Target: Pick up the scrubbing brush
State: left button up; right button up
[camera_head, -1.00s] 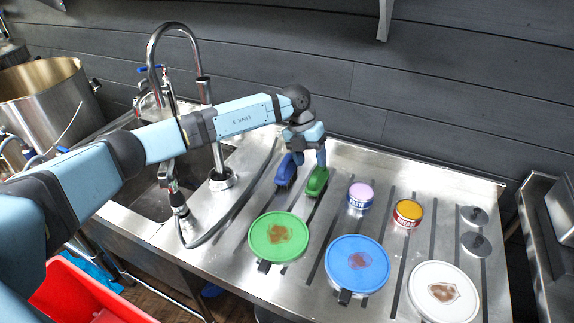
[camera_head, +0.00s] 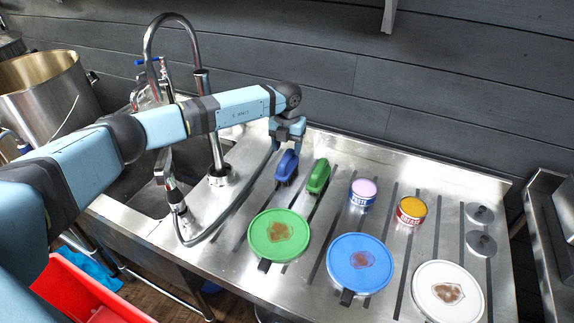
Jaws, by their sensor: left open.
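Two scrubbing brushes lie side by side on the steel drainboard: a blue brush (camera_head: 287,167) on the left and a green brush (camera_head: 318,176) on the right. My left gripper (camera_head: 287,147) is open, pointing down at the far end of the blue brush. Its fingertips are small and partly hidden, so I cannot tell whether they touch the brush. The green brush stands clear to the right of the gripper. My right gripper is not in view.
Green (camera_head: 278,235), blue (camera_head: 360,264) and white (camera_head: 447,291) stained round lids lie in front. Two tins, lilac-topped (camera_head: 363,193) and yellow-topped (camera_head: 411,210), stand right of the brushes. The sink tap (camera_head: 213,130) and its hose rise on the left, near my arm.

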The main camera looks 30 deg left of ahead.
aim_at(287, 154)
pick_arm(q)
jog(key=f, duration=0.4)
jog(key=shift+w+a+f, duration=0.1)
jog(key=shift+w+f, duration=0.1)
jog(key=shift+f, duration=0.2)
jog(key=c, duration=1.1)
jog(key=shift+o, duration=0.2)
jog(key=shift+r, duration=0.1)
notch_tip(287, 154, up, 20)
